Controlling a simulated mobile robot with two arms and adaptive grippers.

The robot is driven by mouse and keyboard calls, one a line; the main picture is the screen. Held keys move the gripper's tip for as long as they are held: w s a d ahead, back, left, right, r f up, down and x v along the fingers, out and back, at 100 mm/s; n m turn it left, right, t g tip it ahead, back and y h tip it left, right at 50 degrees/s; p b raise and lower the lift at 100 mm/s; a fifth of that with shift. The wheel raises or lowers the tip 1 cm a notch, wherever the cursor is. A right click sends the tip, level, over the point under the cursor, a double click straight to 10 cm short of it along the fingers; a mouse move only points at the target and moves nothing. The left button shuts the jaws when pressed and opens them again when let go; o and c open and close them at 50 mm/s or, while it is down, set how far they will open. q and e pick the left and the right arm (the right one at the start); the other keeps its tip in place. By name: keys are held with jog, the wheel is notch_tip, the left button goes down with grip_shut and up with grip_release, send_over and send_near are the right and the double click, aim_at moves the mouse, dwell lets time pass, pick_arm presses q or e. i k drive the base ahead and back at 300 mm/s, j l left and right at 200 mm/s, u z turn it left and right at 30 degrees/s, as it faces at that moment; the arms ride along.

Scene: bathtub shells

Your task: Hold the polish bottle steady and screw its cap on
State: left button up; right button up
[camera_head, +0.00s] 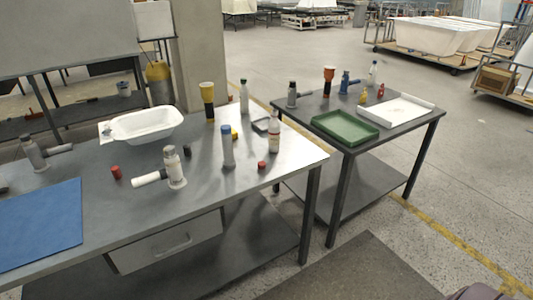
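Several bottles stand on the near metal workbench, and I cannot tell for sure which is the polish bottle. A pale bottle with a reddish label (274,137) stands upright near the bench's right end. A small red cap (262,165) lies on the bench just in front of it, apart from it. A grey bottle with a blue top (228,148) stands to the left. A slim pale bottle with a dark top (244,97) stands behind. Another small red piece (117,172) lies further left.
The workbench (205,185) also holds a white basin (146,124), a grey tool with a white cylinder (174,168), a yellow-and-black tool (208,101) and a blue mat (38,222). A second table (290,104) holds a green tray (345,129) and a white tray (397,110).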

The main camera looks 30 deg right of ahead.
aim_at(274, 133)
jog(key=i+l+u, duration=0.15)
jog(key=l, duration=0.7)
jog(key=i+l+u, duration=0.2)
jog(key=l, duration=0.65)
jog(key=l+u, duration=0.15)
jog(key=l, duration=0.75)
jog(key=i, duration=0.05)
